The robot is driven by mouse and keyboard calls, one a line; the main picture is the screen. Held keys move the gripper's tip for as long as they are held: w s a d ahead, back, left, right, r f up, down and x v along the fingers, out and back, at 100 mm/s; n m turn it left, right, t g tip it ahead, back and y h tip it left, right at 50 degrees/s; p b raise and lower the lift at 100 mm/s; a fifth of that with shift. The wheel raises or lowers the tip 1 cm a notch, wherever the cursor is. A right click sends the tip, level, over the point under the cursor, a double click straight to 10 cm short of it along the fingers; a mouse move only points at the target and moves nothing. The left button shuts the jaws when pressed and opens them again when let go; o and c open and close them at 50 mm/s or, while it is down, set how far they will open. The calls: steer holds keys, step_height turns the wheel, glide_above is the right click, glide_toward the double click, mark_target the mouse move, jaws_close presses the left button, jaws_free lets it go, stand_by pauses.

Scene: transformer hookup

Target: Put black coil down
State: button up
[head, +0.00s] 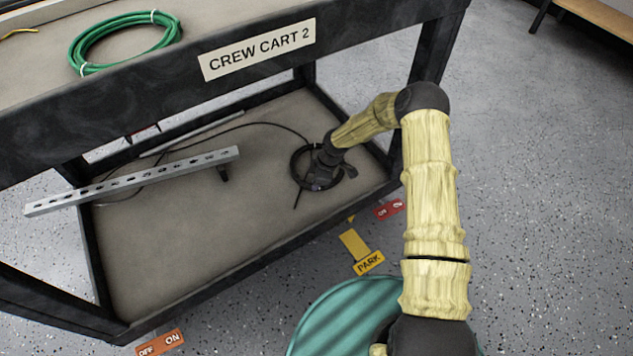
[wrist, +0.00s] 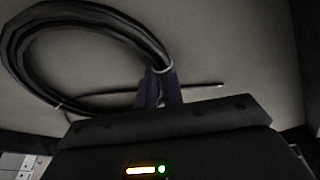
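The black coil (head: 296,169) is at the right end of the lower shelf (head: 250,210) of the cart, at or just above its surface; I cannot tell if it touches. My gripper (head: 322,176) is at the coil's right side, pointing down into the cart. In the wrist view the coil (wrist: 30,62) loops to the left, with a pale tie around its bundle. The dark fingers of my gripper (wrist: 160,88) stand close together on either side of the bundle near that tie. A loose cable end sticks out to the right behind the fingers.
A slotted metal strut (head: 135,180) lies across the lower shelf and sticks out past its left side. A thin black cable runs across the shelf behind it. A green coil (head: 125,42) lies on the top shelf. Cart posts and the upper rim frame my arm.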

steer(key=o, duration=0.4)
steer(key=shift+c, duration=0.2)
steer(key=shift+r, duration=0.1)
steer(key=p+v, duration=0.6)
steer(key=v, duration=0.6)
steer(key=shift+r, duration=0.1)
